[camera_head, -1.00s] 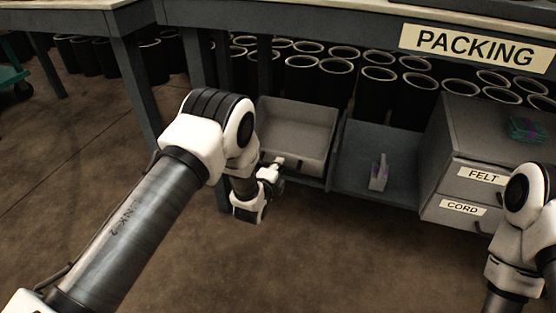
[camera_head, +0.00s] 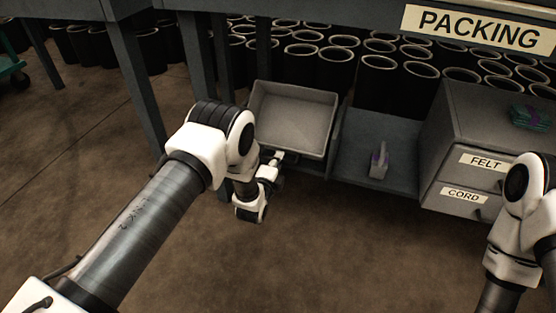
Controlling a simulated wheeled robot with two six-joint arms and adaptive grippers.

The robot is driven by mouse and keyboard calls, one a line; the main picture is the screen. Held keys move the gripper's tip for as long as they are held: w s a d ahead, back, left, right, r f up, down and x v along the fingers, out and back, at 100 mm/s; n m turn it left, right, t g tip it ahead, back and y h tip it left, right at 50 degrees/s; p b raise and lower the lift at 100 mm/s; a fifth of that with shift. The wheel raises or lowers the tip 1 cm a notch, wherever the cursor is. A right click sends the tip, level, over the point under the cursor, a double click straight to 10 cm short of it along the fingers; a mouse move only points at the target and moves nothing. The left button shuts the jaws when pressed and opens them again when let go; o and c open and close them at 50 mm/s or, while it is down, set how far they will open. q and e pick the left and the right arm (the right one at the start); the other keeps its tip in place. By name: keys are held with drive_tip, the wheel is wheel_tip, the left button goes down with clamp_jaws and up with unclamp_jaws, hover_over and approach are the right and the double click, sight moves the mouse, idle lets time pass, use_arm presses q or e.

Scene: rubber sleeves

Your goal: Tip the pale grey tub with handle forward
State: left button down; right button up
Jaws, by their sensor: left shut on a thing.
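The pale grey tub (camera_head: 292,116) sits under the packing bench, left of the low shelf. Its open inside faces me and looks empty. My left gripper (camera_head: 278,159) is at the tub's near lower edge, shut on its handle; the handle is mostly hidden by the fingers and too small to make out. My right arm shows at the right edge, but its gripper is out of view.
A grey drawer unit (camera_head: 450,150) marked FELT and CORD stands further right. Several black cylinders (camera_head: 380,78) stand behind. The floor in front is clear.

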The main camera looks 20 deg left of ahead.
use_arm(q)
drive_tip(key=c, duration=1.2)
unclamp_jaws()
drive_tip(key=shift+f, duration=0.15)
drive_tip(key=s, duration=0.8)
drive_tip(key=s+r, duration=0.1)
drive_tip(key=s, duration=0.3)
drive_tip(key=shift+a, duration=0.15)
